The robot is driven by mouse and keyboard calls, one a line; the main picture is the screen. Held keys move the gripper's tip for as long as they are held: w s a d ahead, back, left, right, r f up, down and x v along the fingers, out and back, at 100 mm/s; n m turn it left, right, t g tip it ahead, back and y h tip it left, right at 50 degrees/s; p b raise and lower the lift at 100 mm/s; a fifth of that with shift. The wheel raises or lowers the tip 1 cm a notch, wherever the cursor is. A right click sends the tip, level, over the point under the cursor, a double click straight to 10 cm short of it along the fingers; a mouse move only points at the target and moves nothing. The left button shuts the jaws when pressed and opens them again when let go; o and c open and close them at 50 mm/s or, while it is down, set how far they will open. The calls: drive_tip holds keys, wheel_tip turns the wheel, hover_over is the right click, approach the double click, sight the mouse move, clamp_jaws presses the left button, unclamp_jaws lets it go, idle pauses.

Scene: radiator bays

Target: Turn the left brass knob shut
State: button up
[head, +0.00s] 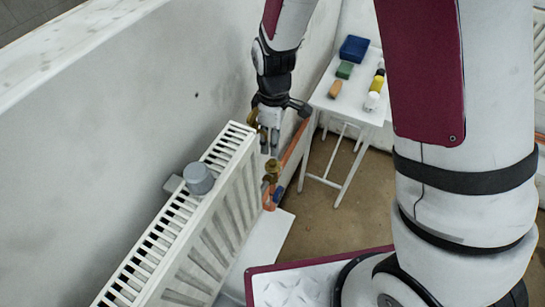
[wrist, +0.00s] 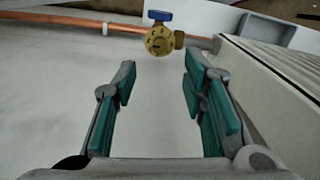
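My gripper (head: 269,150) points down just above the knob in the head view. In the wrist view my gripper (wrist: 159,65) is open, with nothing between its teal pads. The knob lies beyond the fingertips, roughly centred between them. A second brass patch beside my gripper in the head view is partly hidden, and I cannot tell what it is.
A grey cylinder (head: 198,178) stands on the radiator's top. A copper pipe (head: 295,142) runs along the wall. A small white table (head: 350,98) with a blue box (head: 354,49) and several small items stands behind. Bare floor (head: 325,205) lies to the right.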

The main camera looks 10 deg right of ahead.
sight(273, 161)
wheel_tip(273, 161, down, 8)
drive_tip(key=shift+f+p, duration=0.2)
drive_tip(key=shift+p, duration=0.15)
drive_tip(key=shift+s, duration=0.1)
clamp_jaws()
